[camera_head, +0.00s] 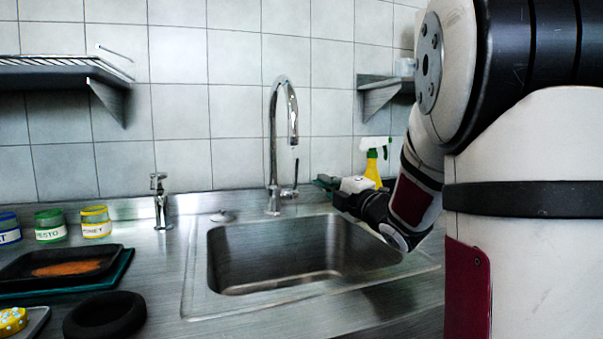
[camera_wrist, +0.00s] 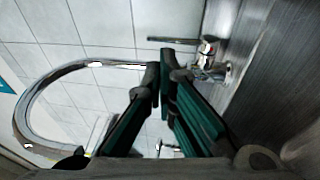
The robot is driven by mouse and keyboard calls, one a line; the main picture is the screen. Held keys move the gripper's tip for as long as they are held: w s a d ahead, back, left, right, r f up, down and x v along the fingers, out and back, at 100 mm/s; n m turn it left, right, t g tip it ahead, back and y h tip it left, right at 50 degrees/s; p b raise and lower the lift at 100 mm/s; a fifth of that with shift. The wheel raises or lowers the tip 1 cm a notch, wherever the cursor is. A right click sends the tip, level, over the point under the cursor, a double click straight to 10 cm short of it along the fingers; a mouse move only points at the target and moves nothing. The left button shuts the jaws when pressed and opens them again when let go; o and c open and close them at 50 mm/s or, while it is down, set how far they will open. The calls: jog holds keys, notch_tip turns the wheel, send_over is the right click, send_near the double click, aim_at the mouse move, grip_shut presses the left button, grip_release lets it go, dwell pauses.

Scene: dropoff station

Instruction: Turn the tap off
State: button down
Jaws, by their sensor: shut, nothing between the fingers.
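The chrome tap (camera_head: 273,135) stands behind the sink, its tall spout arching over the basin. Its thin lever (camera_head: 295,174) points upward on the right side of the tap base. My gripper (camera_head: 322,182) is just right of the lever, above the back right rim of the sink. In the wrist view the dark green fingers of my gripper (camera_wrist: 166,78) are closed with nothing between them. The lever (camera_wrist: 172,39) and tap base lie just beyond the fingertips; contact cannot be made out. The curved spout (camera_wrist: 25,115) is at the left. I cannot make out running water.
The sink (camera_head: 225,260) is empty. A yellow spray bottle (camera_head: 372,165) stands behind my forearm. A smaller chrome fitting (camera_head: 160,200) rises left of the sink. Jars, a dark tray (camera_head: 25,272) and a black ring (camera_head: 105,316) sit on the left counter. Wall shelves hang on both sides.

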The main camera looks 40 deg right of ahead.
jog(key=w+r+b, duration=0.1)
jog(key=w, duration=0.9)
jog(key=shift+w+d+r, duration=0.15)
jog(key=shift+d+r, duration=0.05)
jog(key=shift+d, duration=0.2)
jog(key=w+p, duration=0.1)
jog(key=p, duration=0.1)
jog(key=r+g+p, duration=0.1)
jog(key=p, duration=0.1)
jog(key=shift+w+d+g, duration=0.15)
jog(key=shift+w+g, duration=0.15)
jog(key=shift+w, duration=0.1)
